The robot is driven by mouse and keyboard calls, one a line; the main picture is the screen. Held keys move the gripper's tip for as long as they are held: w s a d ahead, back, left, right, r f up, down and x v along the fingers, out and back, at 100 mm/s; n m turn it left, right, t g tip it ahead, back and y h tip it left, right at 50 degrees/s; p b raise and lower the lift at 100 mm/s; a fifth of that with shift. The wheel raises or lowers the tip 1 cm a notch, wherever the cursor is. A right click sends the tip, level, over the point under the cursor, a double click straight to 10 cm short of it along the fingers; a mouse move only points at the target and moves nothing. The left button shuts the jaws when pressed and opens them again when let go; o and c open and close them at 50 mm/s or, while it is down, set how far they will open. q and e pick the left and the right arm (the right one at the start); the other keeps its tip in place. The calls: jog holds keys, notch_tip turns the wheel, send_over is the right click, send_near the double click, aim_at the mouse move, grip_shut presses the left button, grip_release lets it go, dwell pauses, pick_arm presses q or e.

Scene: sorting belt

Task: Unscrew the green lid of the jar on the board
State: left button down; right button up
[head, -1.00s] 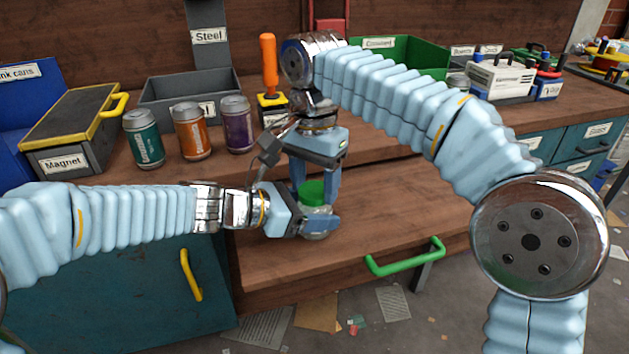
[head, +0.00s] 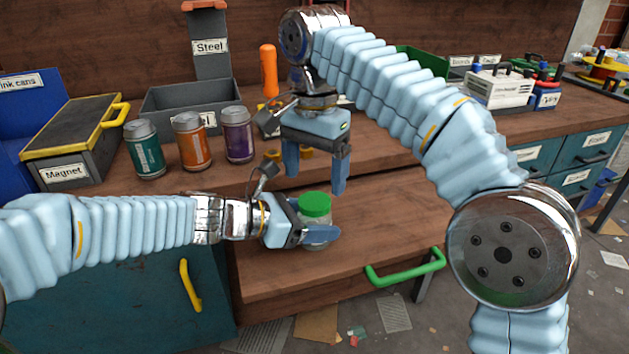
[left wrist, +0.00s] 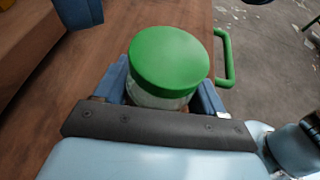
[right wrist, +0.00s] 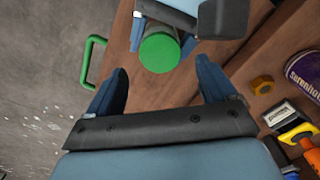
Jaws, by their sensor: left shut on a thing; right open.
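The clear glass jar (head: 314,236) stands upright on the pull-out wooden board, with its green lid (head: 315,205) on top. My left gripper (head: 318,238) is shut on the jar's body below the lid; the left wrist view shows its fingers (left wrist: 163,100) on both sides of the jar, under the green lid (left wrist: 169,58). My right gripper (head: 315,182) is open and empty, above and slightly behind the lid, pointing down. In the right wrist view its spread fingers (right wrist: 160,88) are apart from the green lid (right wrist: 160,52). Whether the lid is loose cannot be seen.
Teal, orange and purple cans (head: 190,142) stand behind on the left, near a grey bin (head: 175,98) and a black Magnet box (head: 75,140). A green handle (head: 405,270) edges the board (head: 380,215). The board right of the jar is clear.

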aim_at(315, 200)
notch_tip(315, 200, up, 3)
jog(key=m, duration=0.3)
jog(key=shift+f, duration=3.85)
jog(key=c, duration=1.2)
jog(key=n, duration=0.3)
jog(key=o, duration=1.2)
